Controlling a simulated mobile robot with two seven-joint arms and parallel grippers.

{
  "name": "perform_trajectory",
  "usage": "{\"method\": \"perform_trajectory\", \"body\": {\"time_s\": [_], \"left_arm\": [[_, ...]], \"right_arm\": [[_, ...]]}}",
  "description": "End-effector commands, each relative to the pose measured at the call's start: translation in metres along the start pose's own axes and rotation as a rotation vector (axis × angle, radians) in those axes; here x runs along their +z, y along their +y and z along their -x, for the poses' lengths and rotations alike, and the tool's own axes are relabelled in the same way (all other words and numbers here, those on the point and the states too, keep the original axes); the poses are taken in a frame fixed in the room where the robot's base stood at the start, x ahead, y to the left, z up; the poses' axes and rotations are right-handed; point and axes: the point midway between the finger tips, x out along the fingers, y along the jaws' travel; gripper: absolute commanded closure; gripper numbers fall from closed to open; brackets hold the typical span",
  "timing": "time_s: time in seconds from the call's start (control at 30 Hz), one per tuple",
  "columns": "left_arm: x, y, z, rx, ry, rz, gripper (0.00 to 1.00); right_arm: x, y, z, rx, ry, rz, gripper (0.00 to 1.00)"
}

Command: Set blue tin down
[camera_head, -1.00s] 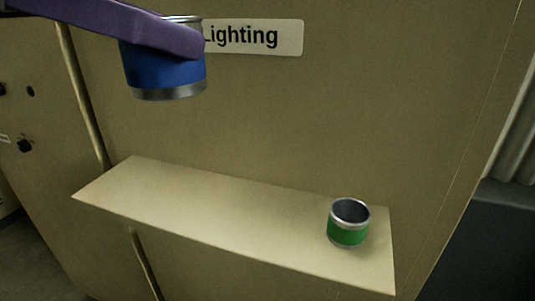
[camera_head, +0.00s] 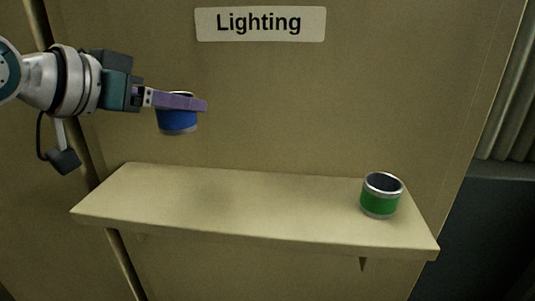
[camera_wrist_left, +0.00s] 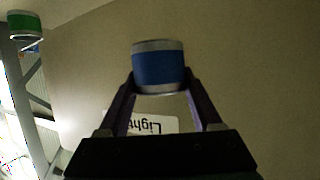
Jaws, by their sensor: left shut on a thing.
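The blue tin (camera_head: 178,122) is a short cylinder with a blue band and silver rims. My left gripper (camera_head: 190,103) is shut on it and holds it in the air above the left part of the shelf (camera_head: 250,205). The left wrist view shows the tin (camera_wrist_left: 158,68) between the two purple fingers (camera_wrist_left: 160,88). In the head view the near finger hides part of the tin's upper side. The tin looks about upright and is clear of the shelf. My right gripper is in neither view.
A green tin (camera_head: 380,196), open at the top, stands at the shelf's right end. The shelf's left and middle are bare. A beige panel with a "Lighting" sign (camera_head: 260,23) rises behind the shelf. A bracket tip (camera_head: 362,264) shows below the front edge.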

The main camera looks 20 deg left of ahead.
Motion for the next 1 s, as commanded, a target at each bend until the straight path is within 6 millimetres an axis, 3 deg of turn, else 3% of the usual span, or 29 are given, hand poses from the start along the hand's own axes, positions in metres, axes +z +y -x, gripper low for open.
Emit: {"method": "perform_trajectory", "body": {"time_s": [0.03,0.2,0.6,1.0], "left_arm": [[0.015,0.000,-0.006,0.001,-0.008,0.006,0.89],[0.054,0.000,-0.022,-0.001,-0.005,0.002,0.89],[0.100,0.000,-0.041,0.001,-0.002,0.001,0.89],[0.108,0.000,-0.045,0.000,0.002,-0.002,0.89]], "right_arm": [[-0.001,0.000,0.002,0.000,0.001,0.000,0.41],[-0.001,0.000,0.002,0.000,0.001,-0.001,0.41],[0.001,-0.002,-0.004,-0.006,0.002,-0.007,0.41],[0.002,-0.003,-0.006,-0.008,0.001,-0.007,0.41]]}}
